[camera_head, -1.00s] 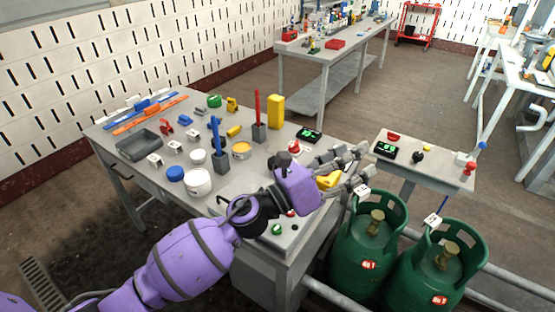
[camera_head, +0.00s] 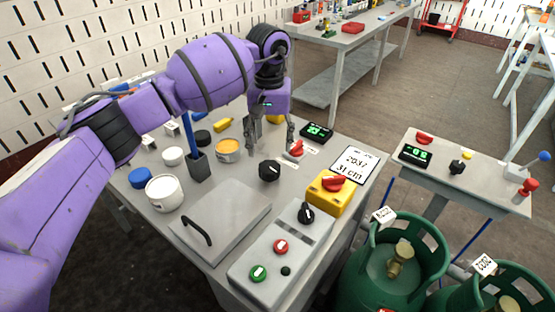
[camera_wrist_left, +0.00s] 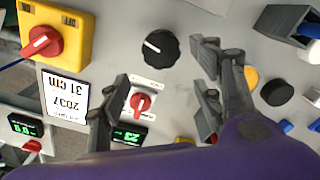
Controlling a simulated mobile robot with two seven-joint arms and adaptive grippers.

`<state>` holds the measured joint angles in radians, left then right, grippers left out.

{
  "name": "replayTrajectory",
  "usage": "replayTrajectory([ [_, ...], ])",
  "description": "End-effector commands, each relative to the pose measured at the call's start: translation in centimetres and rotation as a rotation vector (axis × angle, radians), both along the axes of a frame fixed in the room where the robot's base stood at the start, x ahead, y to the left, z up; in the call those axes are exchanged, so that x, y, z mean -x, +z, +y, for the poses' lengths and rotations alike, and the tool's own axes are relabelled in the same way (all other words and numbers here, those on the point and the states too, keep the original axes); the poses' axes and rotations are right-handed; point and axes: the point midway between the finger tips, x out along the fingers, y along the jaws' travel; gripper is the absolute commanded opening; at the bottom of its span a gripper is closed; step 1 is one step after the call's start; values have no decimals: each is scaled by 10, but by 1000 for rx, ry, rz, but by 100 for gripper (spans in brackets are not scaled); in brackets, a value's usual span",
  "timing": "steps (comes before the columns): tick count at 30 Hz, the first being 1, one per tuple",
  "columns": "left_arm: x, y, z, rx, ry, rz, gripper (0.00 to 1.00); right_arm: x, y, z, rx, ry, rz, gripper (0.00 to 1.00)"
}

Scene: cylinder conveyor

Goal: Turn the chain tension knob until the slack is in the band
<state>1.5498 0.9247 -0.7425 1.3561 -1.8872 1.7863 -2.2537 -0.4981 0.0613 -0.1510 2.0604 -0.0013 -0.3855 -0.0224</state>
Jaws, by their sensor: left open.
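A round black knob (camera_head: 269,171) with a white pointer line stands on the grey table; it also shows in the left wrist view (camera_wrist_left: 160,46). A red knob (camera_head: 295,149) on a white plate is beside it, also in the wrist view (camera_wrist_left: 140,103). I cannot tell which of them sets the chain tension. A black display (camera_head: 316,132) with green digits lies behind the red knob. My left gripper (camera_head: 271,146) points down, open and empty, above and just behind the black knob. In the wrist view its fingers (camera_wrist_left: 163,78) flank the space beside both knobs, apart from them.
A yellow box with a red rotary switch (camera_head: 330,186) and a card reading "2037 31 cm" (camera_head: 354,165) are to the right. A grey button panel (camera_head: 268,262) and a lidded plate with a handle (camera_head: 222,222) are in front. Green gas cylinders (camera_head: 405,240) stand at the right.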

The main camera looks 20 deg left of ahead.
Motion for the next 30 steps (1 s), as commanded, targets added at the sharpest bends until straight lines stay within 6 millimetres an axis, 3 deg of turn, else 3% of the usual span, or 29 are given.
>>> replayTrajectory([
  [9,1,-43,0,1,0,3,60,42,-12,-10,17,-5,78,0],
  [16,1,-69,-1,2,-1,1,60,31,-6,-9,15,-3,56,0],
  [26,1,-74,-1,2,-1,0,60,21,-4,-7,12,1,39,0],
  [30,1,-74,-1,2,-1,0,43,22,-4,-7,13,0,40,0],
])
